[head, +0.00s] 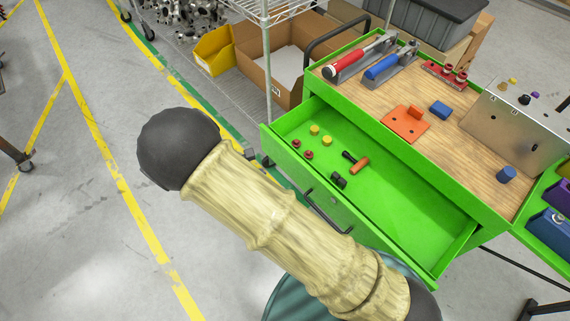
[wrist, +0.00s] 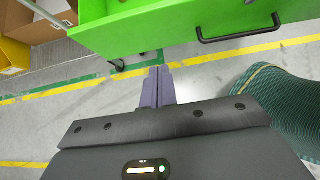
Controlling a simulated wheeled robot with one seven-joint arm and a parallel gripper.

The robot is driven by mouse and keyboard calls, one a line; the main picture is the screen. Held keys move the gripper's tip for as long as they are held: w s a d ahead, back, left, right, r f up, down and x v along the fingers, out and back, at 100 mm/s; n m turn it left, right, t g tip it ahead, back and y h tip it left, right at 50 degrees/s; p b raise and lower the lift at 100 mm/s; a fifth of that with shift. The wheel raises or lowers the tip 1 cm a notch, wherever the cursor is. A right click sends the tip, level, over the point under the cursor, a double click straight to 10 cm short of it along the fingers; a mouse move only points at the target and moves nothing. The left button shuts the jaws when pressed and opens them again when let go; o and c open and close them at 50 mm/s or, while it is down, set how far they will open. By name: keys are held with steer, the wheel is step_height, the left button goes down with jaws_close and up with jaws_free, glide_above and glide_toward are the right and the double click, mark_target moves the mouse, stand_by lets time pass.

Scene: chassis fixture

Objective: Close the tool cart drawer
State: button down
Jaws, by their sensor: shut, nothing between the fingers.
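The green tool cart (head: 335,85) stands at the right in the head view, with its drawer (head: 395,208) pulled well out. In the drawer lie yellow and red knobs, small black parts and an orange-handled tool (head: 354,161). My gripper (wrist: 158,72) is shut and empty, pointing toward the drawer front's lower edge, left of the handle. Contact cannot be told.
The wooden cart top holds red and blue hand tools (head: 385,66), an orange plate (head: 405,123) and a metal box (head: 510,130). A wire rack (head: 266,45) with a cardboard box (head: 285,75) and a yellow bin (head: 213,50) stands behind.

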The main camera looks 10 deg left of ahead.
glide_toward(294, 164)
steer(key=p+x, duration=0.1)
steer(key=x, duration=0.5)
stand_by(0.6)
